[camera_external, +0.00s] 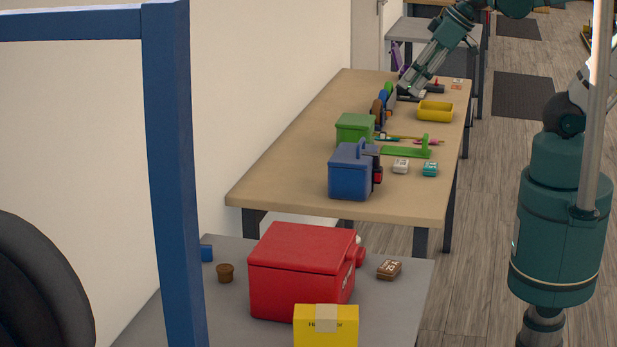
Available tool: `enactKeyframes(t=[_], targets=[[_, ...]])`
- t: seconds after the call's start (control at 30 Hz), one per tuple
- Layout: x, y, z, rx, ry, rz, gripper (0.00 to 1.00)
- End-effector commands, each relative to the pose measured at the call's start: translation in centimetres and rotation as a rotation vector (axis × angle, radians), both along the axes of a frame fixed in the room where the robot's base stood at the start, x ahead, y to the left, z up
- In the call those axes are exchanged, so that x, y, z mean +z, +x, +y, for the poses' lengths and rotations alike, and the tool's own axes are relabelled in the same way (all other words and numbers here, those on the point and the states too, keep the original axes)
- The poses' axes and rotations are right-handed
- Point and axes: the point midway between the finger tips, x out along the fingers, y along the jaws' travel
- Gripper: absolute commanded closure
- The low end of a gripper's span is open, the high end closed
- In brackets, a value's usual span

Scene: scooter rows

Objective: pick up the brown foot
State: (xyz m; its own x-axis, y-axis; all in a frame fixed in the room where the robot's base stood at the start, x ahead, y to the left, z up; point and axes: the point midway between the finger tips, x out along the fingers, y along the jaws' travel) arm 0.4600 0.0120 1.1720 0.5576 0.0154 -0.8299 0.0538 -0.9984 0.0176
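A small brown tapered piece (226,274) stands on the grey table at the lower left, beside a red cooler box. A second brown, rounded thing (377,112) stands on the wooden table, next to blue and green rounded things. I cannot tell for sure which of the two is the brown foot. My gripper (391,104) is low over the far part of the wooden table, close to the row of rounded things. It is small and partly merged with them, so its fingers and any contact are unclear.
On the wooden table (290,190) stand a green box (355,128), a blue box (350,172), a yellow bin (435,111) and a green stand (406,151). The red cooler (300,262) and a yellow box (326,328) fill the near grey table. A blue post (170,150) crosses the left foreground.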

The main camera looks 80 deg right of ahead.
Motion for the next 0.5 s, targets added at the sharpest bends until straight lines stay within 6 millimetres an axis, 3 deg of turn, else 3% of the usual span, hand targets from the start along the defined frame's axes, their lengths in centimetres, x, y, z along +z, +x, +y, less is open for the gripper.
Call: enactKeyframes(t=[0.5], targets=[[2.4,7.3,4.5,0.166,-0.056,0.084,0.61]])
